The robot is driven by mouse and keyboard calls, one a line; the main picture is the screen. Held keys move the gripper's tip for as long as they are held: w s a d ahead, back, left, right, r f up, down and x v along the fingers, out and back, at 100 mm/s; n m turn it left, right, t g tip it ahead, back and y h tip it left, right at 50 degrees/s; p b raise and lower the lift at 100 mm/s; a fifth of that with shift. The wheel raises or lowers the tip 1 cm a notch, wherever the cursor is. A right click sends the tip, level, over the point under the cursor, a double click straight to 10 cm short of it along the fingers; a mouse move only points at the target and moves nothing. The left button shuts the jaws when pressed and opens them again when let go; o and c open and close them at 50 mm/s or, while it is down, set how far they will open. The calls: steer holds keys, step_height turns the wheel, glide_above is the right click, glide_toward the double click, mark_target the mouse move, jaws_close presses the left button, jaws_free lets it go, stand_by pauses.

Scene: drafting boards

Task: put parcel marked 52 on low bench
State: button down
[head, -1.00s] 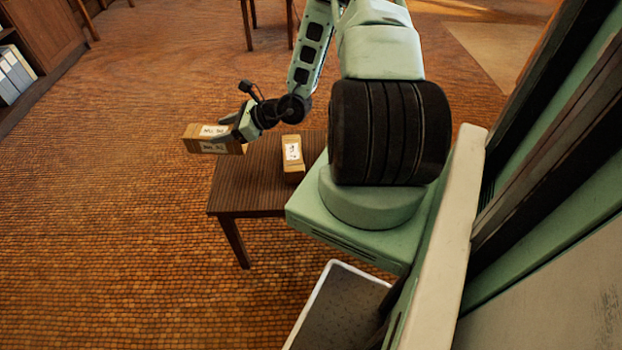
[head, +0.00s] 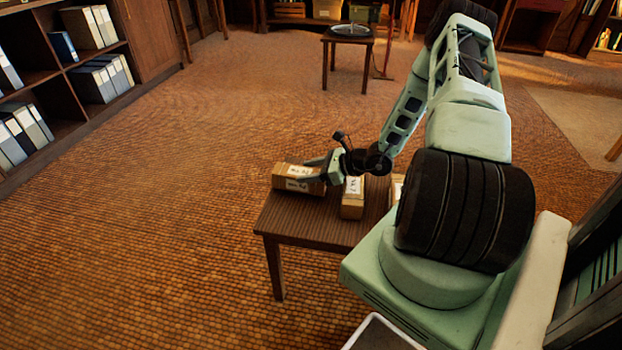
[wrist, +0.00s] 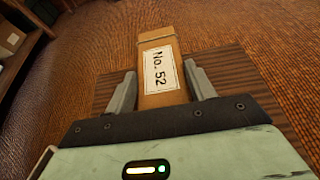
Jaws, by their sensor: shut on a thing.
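The parcel marked No. 52 (wrist: 160,75) is a brown box with a white label, readable in the wrist view. My gripper (wrist: 165,85) is shut on it, one finger along each side. In the head view the held parcel (head: 298,184) is at the left end of a dark slatted wooden table (head: 300,222), with my gripper (head: 322,170) at its right side. I cannot tell whether the parcel touches the tabletop or is just above it. No view clearly marks which furniture is the low bench.
Another labelled parcel (head: 352,200) stands on the table just right of my gripper, and a third (head: 397,187) is partly hidden behind my arm. A small table (head: 346,41) with a round dark object stands at the back. Shelves (head: 75,65) line the left; open floor lies between.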

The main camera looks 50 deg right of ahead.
steer(key=shift+f, duration=1)
steer(key=shift+f, duration=0.2)
steer(key=c, duration=0.5)
jaws_free()
